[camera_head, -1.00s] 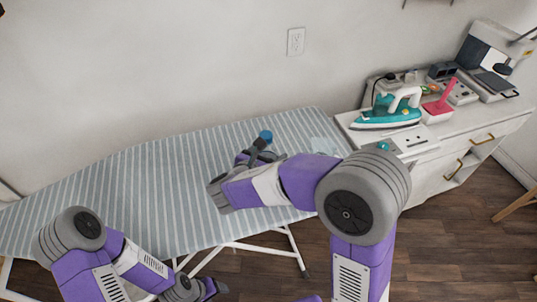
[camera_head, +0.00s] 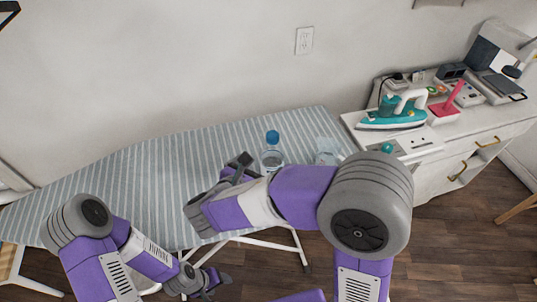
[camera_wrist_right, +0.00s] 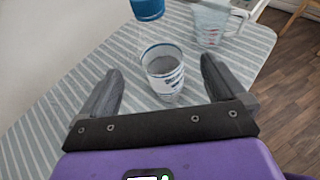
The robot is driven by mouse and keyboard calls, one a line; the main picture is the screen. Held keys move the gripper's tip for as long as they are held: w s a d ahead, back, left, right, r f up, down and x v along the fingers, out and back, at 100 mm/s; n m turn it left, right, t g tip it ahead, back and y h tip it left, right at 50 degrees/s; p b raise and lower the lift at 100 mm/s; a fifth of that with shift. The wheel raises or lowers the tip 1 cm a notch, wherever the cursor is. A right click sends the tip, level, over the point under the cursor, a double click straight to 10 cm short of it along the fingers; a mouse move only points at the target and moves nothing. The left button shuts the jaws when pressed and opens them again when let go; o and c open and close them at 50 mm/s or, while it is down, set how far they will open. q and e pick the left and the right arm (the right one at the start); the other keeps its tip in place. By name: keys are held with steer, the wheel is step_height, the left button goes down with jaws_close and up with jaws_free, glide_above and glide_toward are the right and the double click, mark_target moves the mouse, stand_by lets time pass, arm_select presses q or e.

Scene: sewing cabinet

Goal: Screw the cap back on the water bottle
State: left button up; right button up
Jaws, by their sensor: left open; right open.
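The clear water bottle (camera_head: 271,158) stands upright on the striped ironing board, with the blue cap (camera_head: 272,137) on its top; how tightly the cap sits I cannot tell. In the right wrist view the bottle (camera_wrist_right: 164,77) shows blue bands low on its body, and the cap (camera_wrist_right: 148,9) is at the top edge. My right gripper (camera_head: 240,164) is open and empty, just left of the bottle and apart from it. In its wrist view the bottle lies ahead, between the directions of the two fingers. My left gripper (camera_head: 207,287) is open and empty, low before the board's front edge.
A clear measuring jug (camera_head: 327,151) stands on the ironing board (camera_head: 130,185) right of the bottle; it also shows in the wrist view (camera_wrist_right: 212,22). A teal iron (camera_head: 392,115) stands on the white cabinet at right. The board's left part is clear.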

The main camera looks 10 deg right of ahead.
steer(key=v, duration=0.2)
steer(key=shift+s+a+r, duration=0.1)
steer(key=shift+s+a, duration=0.15)
stand_by(0.5)
